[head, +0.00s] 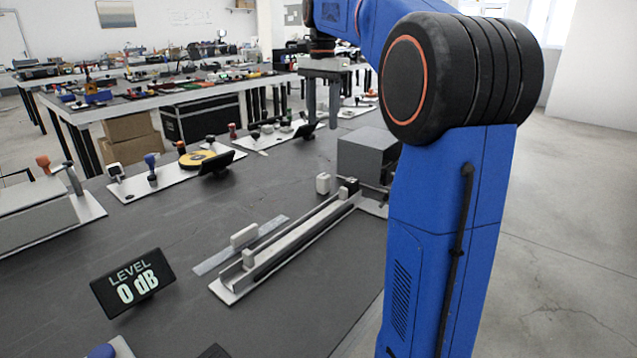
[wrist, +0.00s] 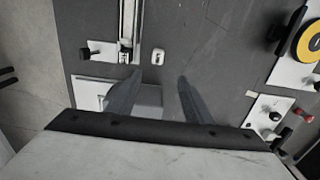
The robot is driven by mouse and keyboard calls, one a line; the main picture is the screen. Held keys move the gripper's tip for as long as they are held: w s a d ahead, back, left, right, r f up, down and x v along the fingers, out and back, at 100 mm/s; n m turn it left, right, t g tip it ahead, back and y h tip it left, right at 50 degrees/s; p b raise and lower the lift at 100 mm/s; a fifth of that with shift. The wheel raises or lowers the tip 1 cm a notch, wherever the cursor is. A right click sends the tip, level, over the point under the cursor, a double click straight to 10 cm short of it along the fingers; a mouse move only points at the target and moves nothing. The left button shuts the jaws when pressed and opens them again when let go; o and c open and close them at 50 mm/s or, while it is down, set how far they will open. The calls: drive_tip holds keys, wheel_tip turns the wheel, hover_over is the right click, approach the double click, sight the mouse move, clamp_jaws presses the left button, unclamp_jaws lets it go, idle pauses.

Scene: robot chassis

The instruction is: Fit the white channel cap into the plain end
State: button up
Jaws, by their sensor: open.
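The white channel cap (head: 323,184) is a small upright block standing on the dark bench, beside the far end of the long pale channel (head: 290,238). In the wrist view the cap (wrist: 158,56) shows a dark mark and lies just beyond the gap between my fingertips, clear of the channel (wrist: 126,30) to its left. My gripper (wrist: 160,76) is open and empty, with both fingers apart. In the head view my gripper (head: 322,122) hangs above and behind the cap, pointing down. I cannot tell which channel end is the plain one.
A dark-knobbed fixture (wrist: 86,53) sits at the channel's far end, near a grey box (head: 368,155). A pale block (head: 243,236) stands by a flat grey strip (head: 240,246).

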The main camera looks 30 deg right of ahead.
hover_over(324, 175)
drive_tip(key=f, duration=1.1)
drive_tip(key=shift+w+a+f, duration=0.2)
drive_tip(key=shift+f, duration=0.05)
drive_tip(key=shift+s+d+f, duration=0.1)
drive_tip(key=shift+f, duration=1.3)
drive_tip(key=shift+s+d+f, duration=0.1)
drive_tip(key=shift+f, duration=1.25)
drive_tip(key=c, duration=1.1)
drive_tip(key=shift+r, duration=0.1)
